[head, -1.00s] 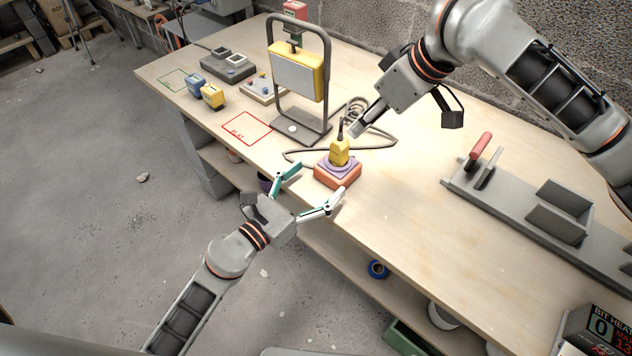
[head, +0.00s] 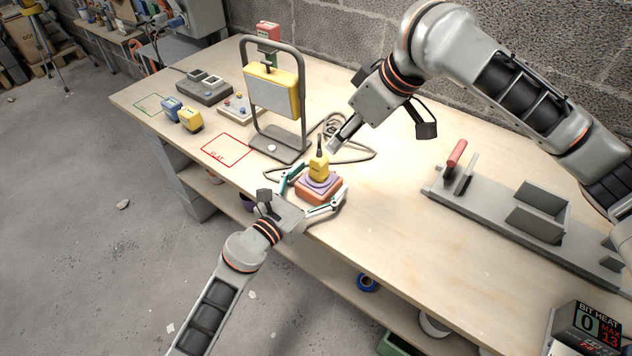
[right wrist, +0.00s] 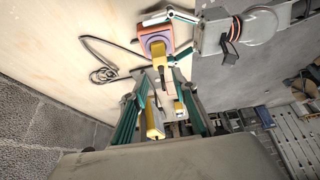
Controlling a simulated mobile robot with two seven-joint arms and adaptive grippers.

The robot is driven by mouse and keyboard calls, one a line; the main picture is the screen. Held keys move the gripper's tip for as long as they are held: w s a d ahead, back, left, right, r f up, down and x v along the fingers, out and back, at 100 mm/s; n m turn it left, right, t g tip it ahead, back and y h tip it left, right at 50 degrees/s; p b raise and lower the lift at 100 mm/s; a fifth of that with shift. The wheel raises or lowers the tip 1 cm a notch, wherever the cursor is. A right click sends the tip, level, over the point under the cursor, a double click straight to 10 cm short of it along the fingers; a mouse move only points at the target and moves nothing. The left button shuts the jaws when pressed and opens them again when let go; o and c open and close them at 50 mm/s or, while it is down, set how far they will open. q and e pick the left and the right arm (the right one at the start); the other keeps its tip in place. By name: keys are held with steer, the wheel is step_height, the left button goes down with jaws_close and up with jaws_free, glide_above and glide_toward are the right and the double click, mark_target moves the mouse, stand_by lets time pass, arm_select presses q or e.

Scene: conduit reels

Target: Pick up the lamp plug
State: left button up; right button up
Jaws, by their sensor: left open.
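The yellow plug (head: 319,168), which I take as the lamp plug, stands upright with a dark stem on a purple disc (head: 333,181) over an orange block (head: 319,196). It also shows in the right wrist view (right wrist: 158,51). My left gripper (head: 307,194) is open at the block's near side, one finger at its left and one at its front right. I cannot tell whether they touch it. My right gripper (head: 333,148) is above and just behind the plug, pointing down at it. In the right wrist view its fingers (right wrist: 158,84) are apart, with the plug beyond their tips.
A yellow lamp (head: 272,90) hangs in a grey stand (head: 280,146) left of the plug. A grey cable (head: 362,158) lies coiled behind the plug. A grey fixture with a red handle (head: 456,153) is at the right. The front-right tabletop (head: 400,235) is clear.

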mark_target(322, 156)
arm_select(q)
steer(key=c, duration=1.4)
arm_select(e)
steer(key=o, duration=0.4)
steer(key=shift+g+h, duration=0.4)
steer(key=shift+h, duration=0.1)
steer(key=a+f, duration=0.1)
steer(key=w+a+f, duration=0.1)
steer(key=f, duration=0.1)
steer(key=w+a+f, duration=0.1)
steer(key=f, duration=0.1)
steer(key=shift+w+a, duration=0.1)
steer(key=shift+a, duration=0.05)
steer(key=shift+d+x, duration=0.2)
steer(key=shift+x, duration=2.75)
